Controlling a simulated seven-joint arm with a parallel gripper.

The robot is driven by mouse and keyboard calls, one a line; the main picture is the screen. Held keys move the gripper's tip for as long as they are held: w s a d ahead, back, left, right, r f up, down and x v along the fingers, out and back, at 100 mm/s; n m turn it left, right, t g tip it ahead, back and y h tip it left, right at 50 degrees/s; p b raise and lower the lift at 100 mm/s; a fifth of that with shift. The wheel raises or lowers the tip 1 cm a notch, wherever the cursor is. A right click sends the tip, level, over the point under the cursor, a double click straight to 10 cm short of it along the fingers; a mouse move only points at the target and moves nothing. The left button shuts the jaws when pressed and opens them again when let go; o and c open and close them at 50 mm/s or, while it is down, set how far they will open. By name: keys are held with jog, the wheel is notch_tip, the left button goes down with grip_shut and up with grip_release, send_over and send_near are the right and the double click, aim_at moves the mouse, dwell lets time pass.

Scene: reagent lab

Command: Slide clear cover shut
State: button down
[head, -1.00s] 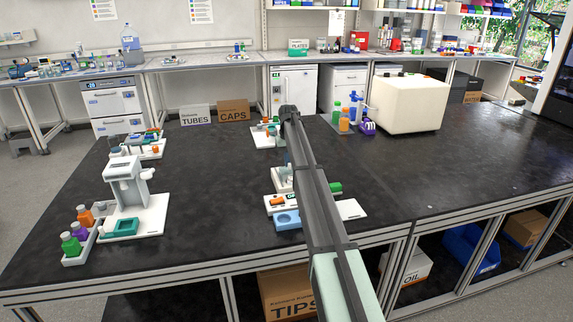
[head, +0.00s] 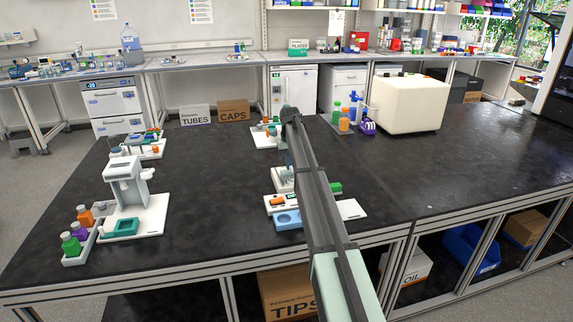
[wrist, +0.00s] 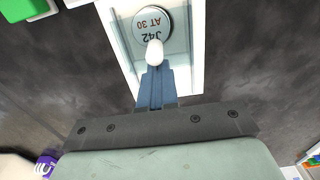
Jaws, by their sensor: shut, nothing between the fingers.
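In the wrist view a pale, white-framed unit (wrist: 190,75) runs up the middle. A round grey-rimmed disc (wrist: 152,17) with upside-down text "J42 AT 30" shows inside it, seemingly through the clear cover, whose edges I cannot make out. A rounded white knob (wrist: 154,52) stands just in front of my gripper (wrist: 155,70). The blue fingers are shut together with nothing between them. Their tips overlap the knob's lower edge; I cannot tell whether they touch it.
In the head view, a blue-and-white station (head: 287,220) and a green item (head: 335,188) flank my arm. A rack of coloured bottles (head: 345,121) and a large cream box (head: 409,103) stand beyond to the right. The dark benchtop (head: 450,175) at right is clear.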

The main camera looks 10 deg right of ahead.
jog(key=shift+w+f, duration=0.5)
jog(key=shift+f, duration=0.15)
jog(key=shift+r, duration=0.15)
jog(key=shift+w+r, duration=0.15)
jog(key=shift+r, duration=0.4)
notch_tip(320, 180, up, 6)
jog(key=shift+f, duration=0.1)
